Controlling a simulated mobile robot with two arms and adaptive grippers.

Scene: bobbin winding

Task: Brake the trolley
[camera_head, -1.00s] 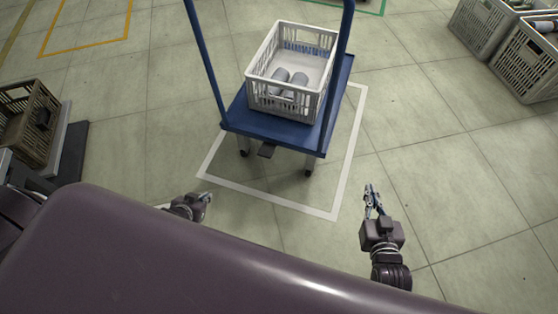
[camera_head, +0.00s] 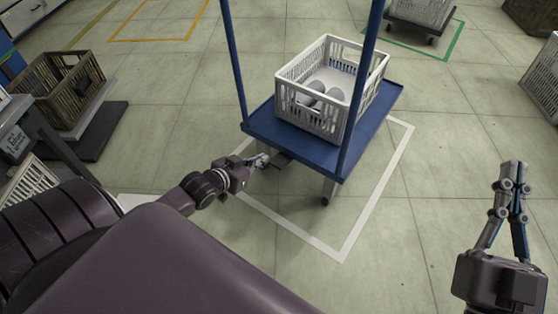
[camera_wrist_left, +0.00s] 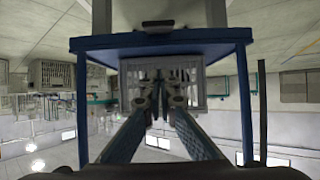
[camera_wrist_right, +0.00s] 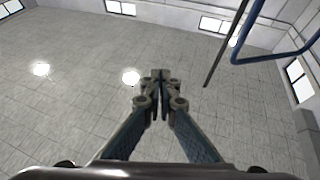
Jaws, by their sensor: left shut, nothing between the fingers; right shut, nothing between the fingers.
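The blue trolley (camera_head: 262,126) stands inside a white floor outline, with two upright handle posts and a white crate (camera_head: 318,112) holding grey bobbins on its deck. A dark pedal (camera_head: 283,158) sticks out below its near edge. My left gripper (camera_head: 262,160) is shut and empty, low at that edge, just left of the pedal; I cannot tell whether they touch. In the left wrist view its closed fingertips (camera_wrist_left: 158,85) show before the blue trolley frame (camera_wrist_left: 160,40). My right gripper (camera_head: 512,172) is shut and empty over open floor at the right; its closed fingers also show in the right wrist view (camera_wrist_right: 160,78).
A brown crate (camera_head: 62,92) on a dark base and a grey table (camera_head: 40,125) stand at the left. Another white crate stands on a dark dolly (camera_head: 415,28) in a green outline at the back. Floor right of the trolley is clear.

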